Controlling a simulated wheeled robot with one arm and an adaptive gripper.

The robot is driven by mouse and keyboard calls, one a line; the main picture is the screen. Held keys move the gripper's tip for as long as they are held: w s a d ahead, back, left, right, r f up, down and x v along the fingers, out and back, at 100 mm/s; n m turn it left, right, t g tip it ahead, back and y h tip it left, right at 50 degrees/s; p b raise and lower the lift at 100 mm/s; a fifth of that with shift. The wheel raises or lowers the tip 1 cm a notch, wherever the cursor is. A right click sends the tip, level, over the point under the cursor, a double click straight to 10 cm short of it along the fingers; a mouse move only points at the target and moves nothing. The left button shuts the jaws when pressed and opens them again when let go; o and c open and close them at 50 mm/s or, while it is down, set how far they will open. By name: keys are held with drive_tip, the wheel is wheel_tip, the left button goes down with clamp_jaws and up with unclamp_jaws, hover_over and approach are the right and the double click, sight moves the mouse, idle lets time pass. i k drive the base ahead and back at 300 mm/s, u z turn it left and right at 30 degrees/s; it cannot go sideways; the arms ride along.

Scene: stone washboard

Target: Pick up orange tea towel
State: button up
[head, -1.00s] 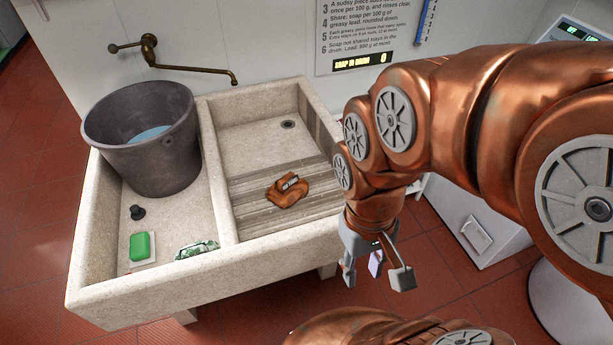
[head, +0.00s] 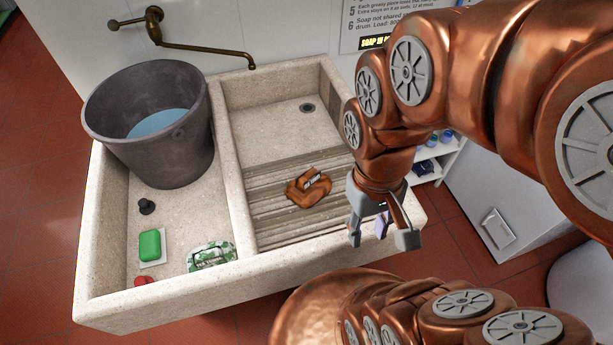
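The orange tea towel (head: 305,196) lies crumpled on the ribbed washboard (head: 275,224) in the right basin of the stone sink. A dark label with pale lettering shows on top of it. My gripper (head: 381,240) is to the right of the towel, by the sink's right front rim, apart from the towel and pointing down. Its fingers are spread. A small pale purple piece shows between them; I cannot tell whether it is part of the gripper.
A dark bucket (head: 160,165) of water stands in the left basin, below a brass tap (head: 200,47). A black plug (head: 147,206), green soap (head: 150,244), a red item (head: 144,281) and a green-white labelled cloth (head: 210,257) are also there. A stone divider separates the basins.

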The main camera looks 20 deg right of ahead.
sight(306, 190)
drive_tip(key=u, duration=0.05)
drive_tip(key=k, duration=0.4)
drive_tip(key=u, duration=1.2)
